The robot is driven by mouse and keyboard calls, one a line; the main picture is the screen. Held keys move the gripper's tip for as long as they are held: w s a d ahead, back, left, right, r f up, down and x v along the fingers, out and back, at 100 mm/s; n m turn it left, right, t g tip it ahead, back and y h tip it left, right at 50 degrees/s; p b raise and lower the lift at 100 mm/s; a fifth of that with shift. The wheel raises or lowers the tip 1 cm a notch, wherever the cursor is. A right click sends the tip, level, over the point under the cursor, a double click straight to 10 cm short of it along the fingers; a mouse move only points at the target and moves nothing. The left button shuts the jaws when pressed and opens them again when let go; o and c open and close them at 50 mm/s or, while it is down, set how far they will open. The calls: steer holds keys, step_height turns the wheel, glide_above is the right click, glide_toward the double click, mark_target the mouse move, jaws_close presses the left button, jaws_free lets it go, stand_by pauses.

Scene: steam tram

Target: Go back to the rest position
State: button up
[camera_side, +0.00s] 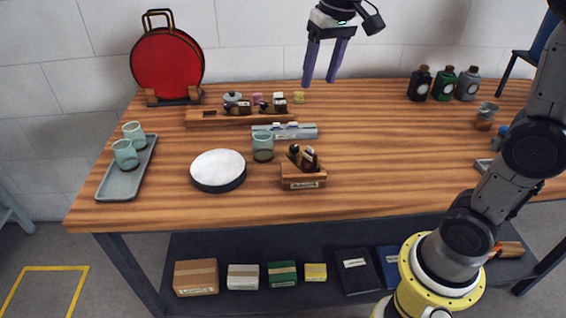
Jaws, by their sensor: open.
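My gripper (322,80) hangs high above the back of the wooden table, right of the middle. Its two purple fingers point down and stand apart with nothing between them. It is clear of the table and of the things on it. The small items on the wooden rack lie below and to its left.
A wooden rack (196,117), grey block (302,131), glass (263,148), white-topped disc (219,168) and small wooden holder (303,180) occupy the centre-left. A tray (121,184) with glasses is left, a red round stand (166,65) behind. Bottles (443,84) stand back right. The centre-right is clear.

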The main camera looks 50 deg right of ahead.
steer(key=s+a+n+t, duration=0.2)
steer(key=s, duration=1.1)
steer(key=s+f+n+t, duration=0.1)
steer(key=s+f+n, duration=0.1)
steer(key=s+f, duration=0.3)
step_height(320, 180, down, 3)
steer(key=shift+s+a+f, duration=0.1)
steer(key=shift+s+a, duration=0.1)
steer(key=shift+s, duration=0.1)
